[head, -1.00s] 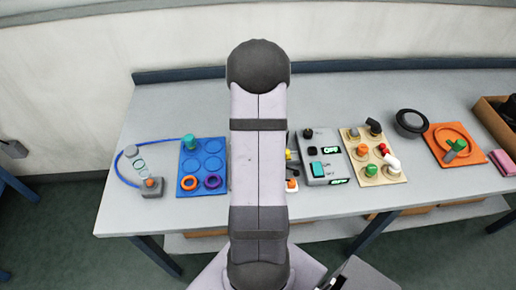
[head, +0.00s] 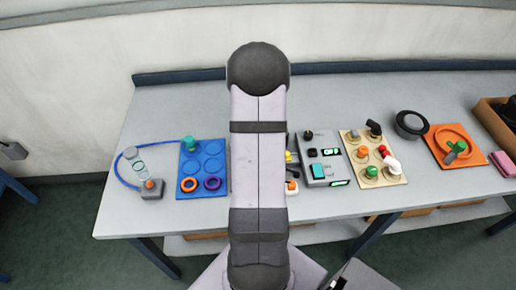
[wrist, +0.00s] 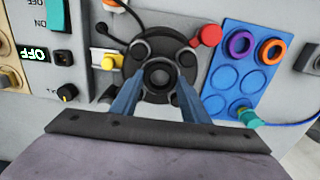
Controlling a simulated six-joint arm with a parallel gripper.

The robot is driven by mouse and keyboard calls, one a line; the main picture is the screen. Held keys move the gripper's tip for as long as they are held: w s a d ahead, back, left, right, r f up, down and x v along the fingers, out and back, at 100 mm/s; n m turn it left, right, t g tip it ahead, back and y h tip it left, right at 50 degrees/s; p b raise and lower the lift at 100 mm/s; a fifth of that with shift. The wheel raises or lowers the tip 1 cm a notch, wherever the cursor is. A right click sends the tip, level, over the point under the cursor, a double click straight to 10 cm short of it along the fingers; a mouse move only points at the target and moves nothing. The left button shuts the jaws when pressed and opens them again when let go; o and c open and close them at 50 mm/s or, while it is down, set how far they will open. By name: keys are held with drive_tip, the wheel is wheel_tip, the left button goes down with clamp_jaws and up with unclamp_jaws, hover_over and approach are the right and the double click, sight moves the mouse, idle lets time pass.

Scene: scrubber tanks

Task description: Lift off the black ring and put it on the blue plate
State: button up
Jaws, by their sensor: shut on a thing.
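The blue plate (head: 203,166) lies on the table left of my arm in the head view. It bears an orange ring (head: 189,185), a purple ring (head: 212,183) and a teal knob (head: 189,143). The plate is at the right in the wrist view (wrist: 234,76). There, my gripper (wrist: 160,78) has its two blue fingers on either side of the black ring (wrist: 160,90) and is shut on it. The ring is at the middle of a round black fitting with several knobs, around a grey-black centre. The head view hides my gripper behind my arm.
A grey switch box (head: 324,160) and a beige board with knobs (head: 373,157) stand right of my arm. A red knob (wrist: 208,35) sticks up between the fitting and the blue plate. A small yellow block (wrist: 106,58) is left of the fitting.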

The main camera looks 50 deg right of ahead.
drive_tip(key=shift+r+p, duration=0.95)
drive_tip(key=shift+r, duration=0.2)
idle(0.5)
drive_tip(key=shift+r+p, duration=1.95)
drive_tip(key=shift+r, duration=0.45)
drive_tip(key=shift+f, duration=0.15)
drive_tip(key=shift+w+a+f+b, duration=2)
drive_tip(key=shift+w+a+b, duration=3.15)
drive_tip(key=shift+w, duration=0.85)
drive_tip(key=shift+a+f+p, duration=0.15)
drive_tip(key=shift+f+p, duration=1.55)
drive_tip(key=shift+f, duration=3.3)
